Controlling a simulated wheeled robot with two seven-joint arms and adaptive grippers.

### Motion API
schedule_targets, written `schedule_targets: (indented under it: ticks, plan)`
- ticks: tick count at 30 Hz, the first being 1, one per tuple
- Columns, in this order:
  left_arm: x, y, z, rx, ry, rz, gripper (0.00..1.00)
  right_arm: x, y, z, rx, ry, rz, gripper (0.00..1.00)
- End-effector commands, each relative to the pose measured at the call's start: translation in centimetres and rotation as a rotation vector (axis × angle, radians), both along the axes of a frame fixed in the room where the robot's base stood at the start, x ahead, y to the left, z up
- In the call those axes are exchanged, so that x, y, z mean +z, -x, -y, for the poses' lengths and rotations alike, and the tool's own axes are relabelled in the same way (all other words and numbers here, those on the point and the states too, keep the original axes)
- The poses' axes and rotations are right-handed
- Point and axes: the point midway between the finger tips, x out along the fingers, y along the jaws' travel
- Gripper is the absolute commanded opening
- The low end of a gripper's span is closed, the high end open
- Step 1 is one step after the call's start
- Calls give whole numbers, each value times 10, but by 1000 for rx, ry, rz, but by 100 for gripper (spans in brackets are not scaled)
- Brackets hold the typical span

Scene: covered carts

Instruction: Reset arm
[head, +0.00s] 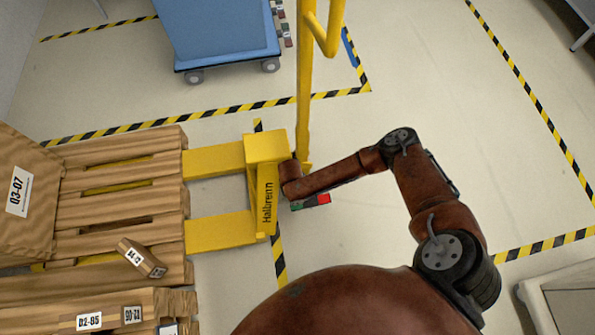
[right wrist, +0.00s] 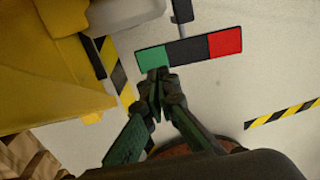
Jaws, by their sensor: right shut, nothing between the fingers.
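My right arm reaches across the head view to the yellow pallet jack (head: 265,148), its end close beside the jack's body. The right gripper itself is hidden there. In the right wrist view my right gripper (right wrist: 159,75) is shut and empty. Its fingertips overlap the lower edge of the green end of a green, black and red panel (right wrist: 190,47); I cannot tell whether they touch it. The panel also shows in the head view (head: 311,201), just right of the jack's body. My left gripper is not in view.
The jack's forks run under a wooden pallet (head: 120,175) with a large box (head: 25,200) and a small box (head: 141,258). Its yellow handle (head: 304,80) rises beside my arm. A blue covered cart (head: 218,30) stands behind. The striped-taped floor right of my arm is clear.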

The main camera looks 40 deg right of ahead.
Motion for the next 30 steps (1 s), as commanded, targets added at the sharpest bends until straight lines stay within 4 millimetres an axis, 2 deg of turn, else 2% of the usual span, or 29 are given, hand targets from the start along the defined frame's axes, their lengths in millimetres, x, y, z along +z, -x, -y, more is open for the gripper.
schedule_targets:
  ticks: [6,24,28,30]
  plan:
    - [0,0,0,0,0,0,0,17,0,0,1,0,-1,0]
    - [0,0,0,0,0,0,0,17,1,-1,0,0,-1,0]
    - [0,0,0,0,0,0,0,12,13,-13,-17,-20,-10,0]
    - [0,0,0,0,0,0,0,5,31,-30,-44,-49,-24,0]
